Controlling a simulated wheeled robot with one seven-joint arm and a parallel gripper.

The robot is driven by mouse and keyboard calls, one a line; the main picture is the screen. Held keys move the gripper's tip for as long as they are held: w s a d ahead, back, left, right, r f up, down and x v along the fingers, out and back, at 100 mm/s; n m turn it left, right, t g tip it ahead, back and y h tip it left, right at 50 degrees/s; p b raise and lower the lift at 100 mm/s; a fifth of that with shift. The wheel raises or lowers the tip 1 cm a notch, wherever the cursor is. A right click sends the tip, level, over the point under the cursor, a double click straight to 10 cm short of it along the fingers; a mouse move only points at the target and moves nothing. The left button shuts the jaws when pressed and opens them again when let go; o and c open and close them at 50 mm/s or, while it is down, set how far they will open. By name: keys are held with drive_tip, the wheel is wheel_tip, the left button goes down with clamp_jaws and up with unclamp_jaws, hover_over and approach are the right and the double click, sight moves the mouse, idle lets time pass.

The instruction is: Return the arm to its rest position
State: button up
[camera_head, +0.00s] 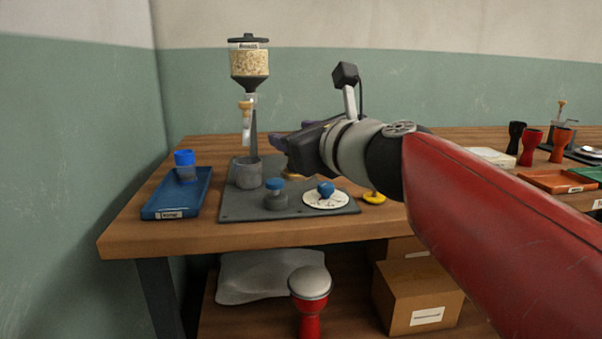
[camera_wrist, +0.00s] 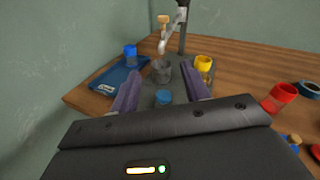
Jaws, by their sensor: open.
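My gripper (camera_head: 284,140) is held out over the workbench (camera_head: 150,237), above the dark mat at the left end, with its purple fingers pointing left. In the wrist view its two fingers (camera_wrist: 162,86) are apart, with nothing between them in grasp. Beyond and between them, on the bench, are a grey cup (camera_wrist: 162,71) and a small blue-lidded jar (camera_wrist: 164,97). In the head view the grey cup (camera_head: 248,175) and the jar (camera_head: 276,194) stand below and left of my gripper, apart from it. My red arm reaches in from the right and hides part of the bench.
A dispenser (camera_head: 249,64) stands over the cup. A blue tray (camera_head: 176,205) with a blue-capped container (camera_head: 185,165) lies left. A white disc (camera_head: 326,200) and yellow ring (camera_head: 374,198) lie below my wrist. A wall is close left.

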drive_tip(key=s+d+f+n+g+h, duration=0.3)
drive_tip(key=s+d+f+n, duration=0.2)
drive_tip(key=f+n, duration=0.4)
drive_tip(key=s+d+f+n+g+h+p, duration=0.1)
drive_tip(key=s+d+f+n+g+h, duration=0.2)
drive_tip(key=s+d+f+n, duration=0.2)
drive_tip(key=s+d+f+n+g+h, duration=0.2)
drive_tip(key=s+d+f+n, duration=0.4)
drive_tip(key=s+f+n, duration=0.4)
wheel_tip(320, 180, down, 6)
drive_tip(key=n+g, duration=0.1)
drive_tip(key=n, duration=0.2)
drive_tip(key=shift+h, duration=0.4)
